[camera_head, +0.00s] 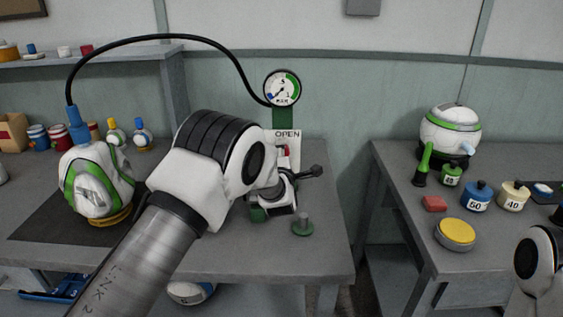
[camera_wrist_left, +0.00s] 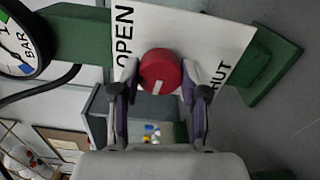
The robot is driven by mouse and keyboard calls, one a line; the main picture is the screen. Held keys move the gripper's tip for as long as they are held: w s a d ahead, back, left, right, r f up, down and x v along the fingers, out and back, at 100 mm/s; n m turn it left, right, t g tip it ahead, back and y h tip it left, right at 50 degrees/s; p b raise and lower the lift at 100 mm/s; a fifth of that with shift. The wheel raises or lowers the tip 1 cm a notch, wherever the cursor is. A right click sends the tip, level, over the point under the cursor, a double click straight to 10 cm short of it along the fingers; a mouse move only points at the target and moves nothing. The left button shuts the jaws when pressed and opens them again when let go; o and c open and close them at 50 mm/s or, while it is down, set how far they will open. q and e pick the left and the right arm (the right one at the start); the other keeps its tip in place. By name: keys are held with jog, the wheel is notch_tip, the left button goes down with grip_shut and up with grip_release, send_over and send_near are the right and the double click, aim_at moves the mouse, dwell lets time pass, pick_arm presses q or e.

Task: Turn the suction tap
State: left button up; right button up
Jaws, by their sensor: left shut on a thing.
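The suction tap is a round red knob (camera_wrist_left: 160,72) with a white mark, on a white plate (camera_wrist_left: 218,40) lettered OPEN and SHUT in the left wrist view. The mark lies on the knob's lower part in that picture, between the two words. My left gripper (camera_wrist_left: 159,80) has one finger on each side of the knob and is shut on it. In the head view my left arm hides most of the tap; the OPEN end of the plate (camera_head: 287,136) shows above the gripper. My right gripper is out of frame; only part of my right arm shows at the lower right edge.
A pressure gauge (camera_head: 282,89) stands above the tap, with a black hose (camera_head: 160,37) to a white and green ball-shaped device (camera_head: 96,178) at left. A green-based peg (camera_head: 303,225) stands front right. The right table (camera_head: 400,180) holds weights and a yellow-topped disc (camera_head: 456,233).

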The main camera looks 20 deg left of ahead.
pick_arm(q)
jog(key=shift+n+b, duration=0.5)
jog(key=shift+n, duration=0.2)
jog(key=shift+r, duration=0.1)
jog(key=o, duration=1.1)
jog(key=shift+w, duration=0.15)
jog(key=shift+o, duration=0.2)
jog(key=v, duration=1.2)
